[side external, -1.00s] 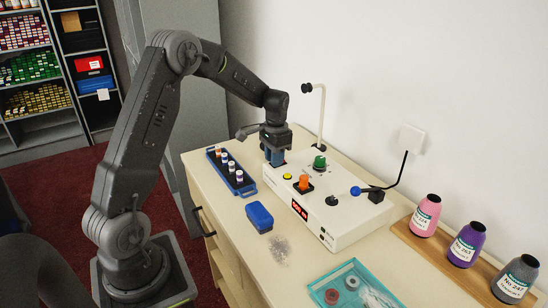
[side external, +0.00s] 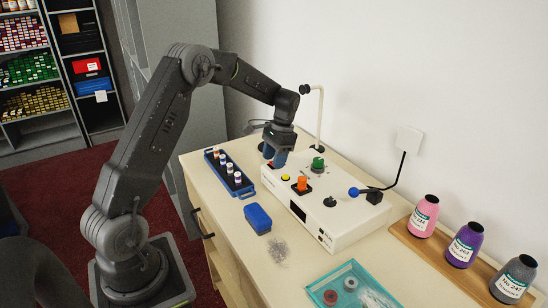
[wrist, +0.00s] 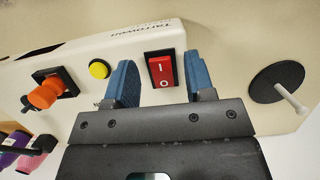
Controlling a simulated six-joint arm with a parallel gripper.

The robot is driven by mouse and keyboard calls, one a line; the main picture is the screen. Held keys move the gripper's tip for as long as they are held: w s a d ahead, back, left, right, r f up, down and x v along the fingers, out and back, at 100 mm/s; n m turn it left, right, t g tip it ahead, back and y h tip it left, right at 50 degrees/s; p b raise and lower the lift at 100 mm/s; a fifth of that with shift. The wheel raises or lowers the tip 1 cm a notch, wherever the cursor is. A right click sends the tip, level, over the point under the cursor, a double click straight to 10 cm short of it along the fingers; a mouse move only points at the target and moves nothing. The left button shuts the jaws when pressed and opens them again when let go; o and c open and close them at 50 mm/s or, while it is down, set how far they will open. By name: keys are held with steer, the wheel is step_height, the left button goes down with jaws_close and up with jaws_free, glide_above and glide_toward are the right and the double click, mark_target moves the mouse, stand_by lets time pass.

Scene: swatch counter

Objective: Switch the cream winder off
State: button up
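The cream winder (side external: 338,222) is a pale box on the counter. Its front display (side external: 298,211) is dark. A red rocker switch (wrist: 161,70) marked I and O, in a black frame, sits on its top in the wrist view; which end is pressed down I cannot tell. In the side view my gripper hides it. My gripper (side external: 274,157) is over the far left end of the winder, fingers pointing down. In the wrist view its blue fingers (wrist: 158,68) are apart and empty, with the switch showing between them. Whether they touch the winder is unclear.
Beside the switch are a yellow button (wrist: 99,69) and an orange knob (wrist: 48,93). A green knob (side external: 318,164) and blue-tipped lever (side external: 354,191) are also on top. A thin post (side external: 320,120) stands behind my gripper. A blue spool tray (side external: 246,194) lies left.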

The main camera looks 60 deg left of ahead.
steer(key=v, duration=1.4)
steer(key=s+d+r+t, duration=0.4)
steer(key=s+d+r, duration=0.4)
steer(key=s+d, duration=0.4)
steer(key=s+d+f+t, duration=0.2)
steer(key=s+d, duration=0.3)
steer(key=s, duration=0.2)
steer(key=s+d+f+t, duration=0.2)
steer(key=s+d+f, duration=0.1)
steer(key=s+d, duration=0.2)
steer(key=s, duration=0.2)
steer(key=shift+s+f+t, duration=0.25)
steer(key=shift+t, duration=0.05)
